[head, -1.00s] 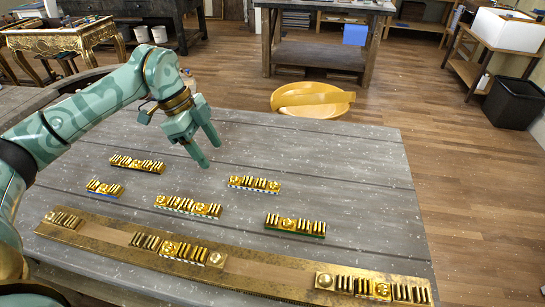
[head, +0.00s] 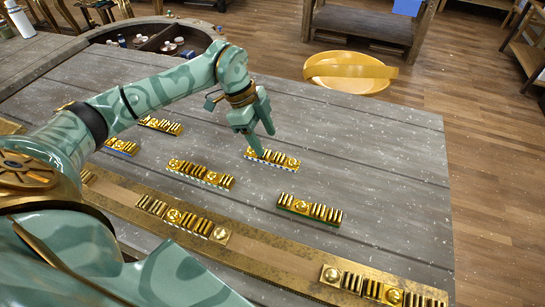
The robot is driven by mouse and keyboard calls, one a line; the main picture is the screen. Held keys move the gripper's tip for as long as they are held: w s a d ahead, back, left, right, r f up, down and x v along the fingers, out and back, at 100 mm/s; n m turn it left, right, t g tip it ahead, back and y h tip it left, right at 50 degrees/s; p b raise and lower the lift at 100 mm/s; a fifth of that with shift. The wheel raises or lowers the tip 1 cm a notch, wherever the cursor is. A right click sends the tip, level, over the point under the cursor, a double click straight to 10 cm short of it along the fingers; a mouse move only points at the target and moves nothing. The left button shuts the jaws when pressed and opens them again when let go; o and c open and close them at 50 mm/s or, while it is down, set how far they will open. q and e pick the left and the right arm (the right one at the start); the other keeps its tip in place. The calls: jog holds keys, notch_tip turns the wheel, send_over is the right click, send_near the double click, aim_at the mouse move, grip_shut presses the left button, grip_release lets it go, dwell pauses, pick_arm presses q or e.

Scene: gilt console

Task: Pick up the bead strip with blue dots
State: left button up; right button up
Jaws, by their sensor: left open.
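My left gripper (head: 263,142) is open, pointing down at the left end of a gold bead strip (head: 280,160) with a pale, dotted-looking edge. One fingertip overlaps that end in the picture; whether it touches, I cannot tell. Another strip (head: 201,175) has a blue-and-white patterned edge. A short strip (head: 121,147) has a blue edge, and a strip (head: 309,211) nearer the front has a green edge. A further strip (head: 160,125) is partly behind my arm. The edge marks are too small to tell dots from stripes surely. My right gripper is not in view.
A long brass rail (head: 275,262) runs along the table's front, with bead pieces on it. The grey table (head: 390,180) is clear at the right. A yellow round seat (head: 345,73) stands beyond the far edge. A round tray (head: 150,42) with small pots is at the back left.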

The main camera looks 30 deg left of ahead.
aim_at(272, 154)
pick_arm(q)
jog(key=x, duration=0.2)
jog(key=b+x, duration=0.1)
jog(key=x, duration=0.2)
jog(key=shift+w+a+f, duration=0.1)
jog(key=shift+a+f, duration=0.1)
jog(key=shift+r, duration=0.1)
jog(key=c, duration=1.1)
jog(key=shift+r, duration=0.1)
